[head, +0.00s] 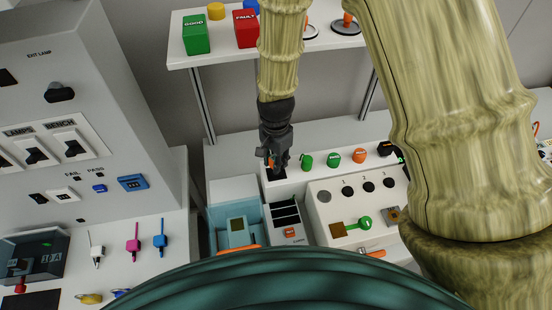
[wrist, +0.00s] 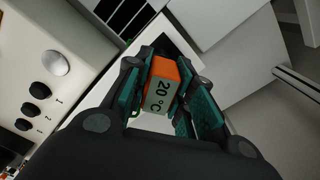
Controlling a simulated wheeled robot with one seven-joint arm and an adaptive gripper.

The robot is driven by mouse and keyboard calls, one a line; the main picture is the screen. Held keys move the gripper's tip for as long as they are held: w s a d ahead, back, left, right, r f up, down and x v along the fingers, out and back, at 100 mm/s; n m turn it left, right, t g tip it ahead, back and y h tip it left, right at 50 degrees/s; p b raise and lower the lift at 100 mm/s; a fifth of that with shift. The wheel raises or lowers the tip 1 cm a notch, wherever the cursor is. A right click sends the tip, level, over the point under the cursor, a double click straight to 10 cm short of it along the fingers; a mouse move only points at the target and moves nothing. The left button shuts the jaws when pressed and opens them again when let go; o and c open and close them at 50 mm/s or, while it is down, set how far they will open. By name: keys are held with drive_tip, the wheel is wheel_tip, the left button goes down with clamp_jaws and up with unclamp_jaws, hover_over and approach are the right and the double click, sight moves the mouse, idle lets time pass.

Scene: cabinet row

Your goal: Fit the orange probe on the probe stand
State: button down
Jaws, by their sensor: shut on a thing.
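My gripper (head: 272,160) hangs over the left end of a white ledge in the head view. In the wrist view its fingers (wrist: 165,92) are closed around an orange block (wrist: 163,86) with a pale face reading "20 °C". A little orange also shows between the fingers in the head view. I cannot tell whether this block is the orange probe, or whether it touches the ledge. A long orange piece (head: 240,248) lies by the teal instrument (head: 238,232), partly hidden by my body. I cannot pick out the probe stand for certain.
A white panel with dark knobs (head: 368,187) lies in front. A shelf (head: 215,55) with "GOOD" and "FAULT" boxes is above. A grey cabinet (head: 60,100) stands left.

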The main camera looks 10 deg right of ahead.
drive_tip(key=shift+f+b, duration=0.35)
drive_tip(key=shift+f, duration=0.4)
drive_tip(key=c, duration=1.1)
unclamp_jaws()
drive_tip(key=shift+r, duration=0.1)
drive_tip(key=shift+r, duration=5.95)
